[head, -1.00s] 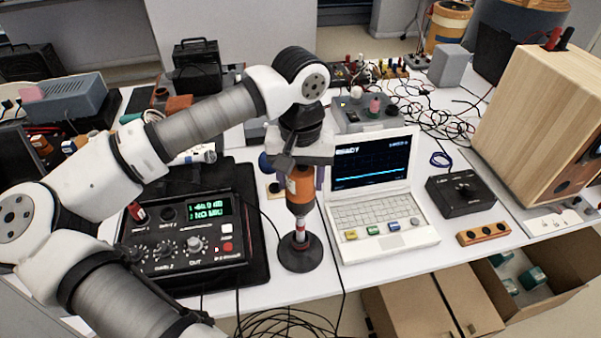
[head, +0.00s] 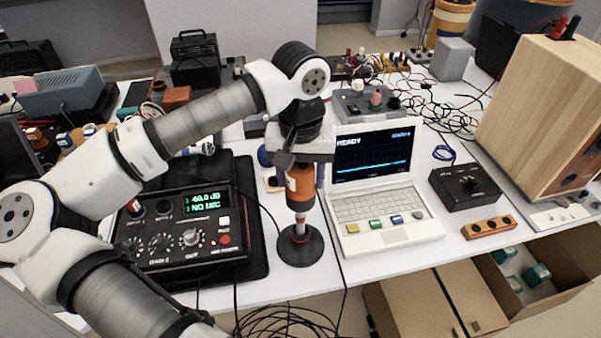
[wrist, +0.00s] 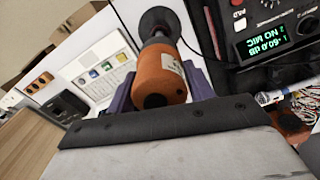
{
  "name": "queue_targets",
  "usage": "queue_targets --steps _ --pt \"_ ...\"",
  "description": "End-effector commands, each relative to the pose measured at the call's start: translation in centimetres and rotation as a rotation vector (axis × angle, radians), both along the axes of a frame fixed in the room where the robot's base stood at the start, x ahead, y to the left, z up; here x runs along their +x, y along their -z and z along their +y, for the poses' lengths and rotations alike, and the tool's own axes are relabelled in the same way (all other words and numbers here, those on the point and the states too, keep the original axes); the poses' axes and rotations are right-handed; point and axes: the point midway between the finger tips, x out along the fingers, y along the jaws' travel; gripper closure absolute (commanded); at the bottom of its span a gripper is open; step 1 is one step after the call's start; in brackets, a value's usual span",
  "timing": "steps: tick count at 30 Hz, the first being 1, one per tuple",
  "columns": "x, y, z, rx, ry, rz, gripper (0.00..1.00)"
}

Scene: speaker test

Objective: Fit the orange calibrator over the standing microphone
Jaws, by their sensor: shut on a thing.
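The orange calibrator (head: 299,183) is upright between the purple fingers of my gripper (head: 304,172), which is shut on it. The slim silver microphone (head: 300,226) stands on a round black base (head: 300,248) directly below. The calibrator's dark lower end meets or nearly meets the microphone's top; I cannot tell whether it is around it. In the wrist view the calibrator (wrist: 160,78) lies between the fingers and points at the stand base (wrist: 156,20). Its body hides most of the microphone there.
A black meter box (head: 190,235) on a dark mat stands left, its display showing "-60.0 dB" and "NO MIC". A white laptop (head: 385,225) is close on the right. Cables hang over the table's front edge. A wooden speaker (head: 535,115) stands far right.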

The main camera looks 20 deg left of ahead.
Motion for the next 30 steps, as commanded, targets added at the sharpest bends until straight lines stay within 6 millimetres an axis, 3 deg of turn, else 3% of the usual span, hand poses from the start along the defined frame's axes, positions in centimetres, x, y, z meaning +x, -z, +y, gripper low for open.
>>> queue_targets --steps 30 --pt "0.0 1.1 0.0 0.000 0.000 -0.001 0.79"
